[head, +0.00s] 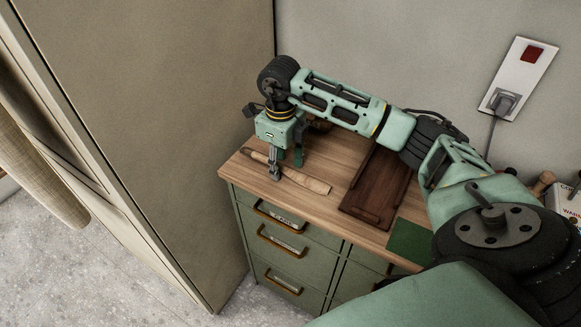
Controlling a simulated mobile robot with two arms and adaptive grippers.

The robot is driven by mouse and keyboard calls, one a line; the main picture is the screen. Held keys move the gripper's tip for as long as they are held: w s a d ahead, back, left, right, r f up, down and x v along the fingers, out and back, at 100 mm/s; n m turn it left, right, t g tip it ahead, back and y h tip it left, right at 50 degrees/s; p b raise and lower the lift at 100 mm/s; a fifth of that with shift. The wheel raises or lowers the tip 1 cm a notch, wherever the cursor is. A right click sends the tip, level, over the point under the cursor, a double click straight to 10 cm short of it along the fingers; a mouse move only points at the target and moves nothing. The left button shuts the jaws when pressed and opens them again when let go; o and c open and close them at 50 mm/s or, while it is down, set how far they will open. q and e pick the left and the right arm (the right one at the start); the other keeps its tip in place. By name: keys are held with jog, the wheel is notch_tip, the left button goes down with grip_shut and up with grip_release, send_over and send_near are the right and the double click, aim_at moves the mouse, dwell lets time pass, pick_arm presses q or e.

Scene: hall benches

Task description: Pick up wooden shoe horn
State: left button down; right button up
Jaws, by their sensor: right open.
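The wooden shoe horn (306,182) is a long, pale, flat piece lying on the wooden top of the green drawer cabinet, near its front left edge. Its narrow end points to the back left and its wider end to the front right. My right gripper (285,167) points down over the shoe horn's middle, with its fingers apart. The near finger hides part of the shoe horn. I cannot tell whether the fingers touch it. My left gripper is not in view.
A dark brown wooden tray (358,211) lies right of the shoe horn, with a green mat (409,241) beyond it. A tall beige cabinet (160,110) stands close on the left. A wall socket with a plug (502,101) is at the upper right.

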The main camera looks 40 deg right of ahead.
grip_shut()
dwell(0.4)
